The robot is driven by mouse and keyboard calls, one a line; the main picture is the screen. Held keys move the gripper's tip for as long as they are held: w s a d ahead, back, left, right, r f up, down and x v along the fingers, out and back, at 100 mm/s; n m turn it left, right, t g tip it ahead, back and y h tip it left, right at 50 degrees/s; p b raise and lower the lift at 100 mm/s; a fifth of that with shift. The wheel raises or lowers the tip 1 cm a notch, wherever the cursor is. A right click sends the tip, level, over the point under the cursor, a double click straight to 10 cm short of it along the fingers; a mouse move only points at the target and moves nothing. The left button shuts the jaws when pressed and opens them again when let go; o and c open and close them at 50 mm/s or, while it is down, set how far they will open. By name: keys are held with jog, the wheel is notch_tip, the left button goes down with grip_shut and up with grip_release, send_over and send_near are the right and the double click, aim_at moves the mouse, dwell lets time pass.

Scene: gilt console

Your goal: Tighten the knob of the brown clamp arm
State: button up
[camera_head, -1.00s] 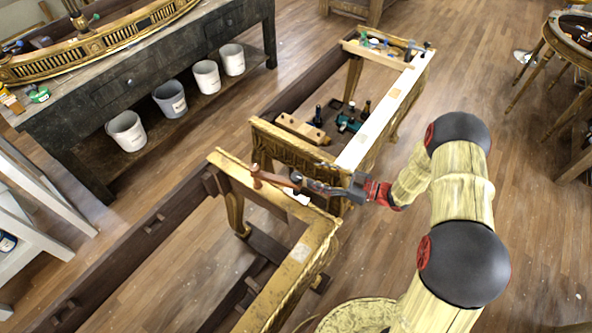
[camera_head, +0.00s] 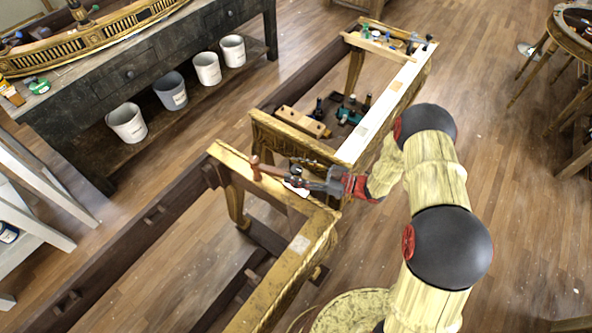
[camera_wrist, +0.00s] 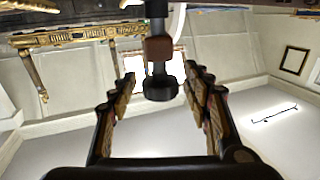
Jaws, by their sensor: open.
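The brown clamp arm (camera_head: 256,167) shows in the head view at the gilt console's near frame; my gripper partly covers it. In the wrist view a dark round knob (camera_wrist: 160,90) hangs at the end of a dark rod with a brown block (camera_wrist: 158,49) above it. My gripper (camera_wrist: 160,77) is open, with one finger on each side of the knob and a visible gap to both. In the head view my gripper (camera_head: 296,180) is beside the clamp arm on its right, and the knob is too small to make out there.
The gilt console frame (camera_head: 299,244) runs below my gripper. A second gilt frame with a pale board (camera_head: 378,123) stands behind, with bottles and tools near it. A dark workbench (camera_head: 100,87) with several white buckets is at upper left.

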jog(key=shift+c, duration=0.4)
jog(key=c, duration=1.1)
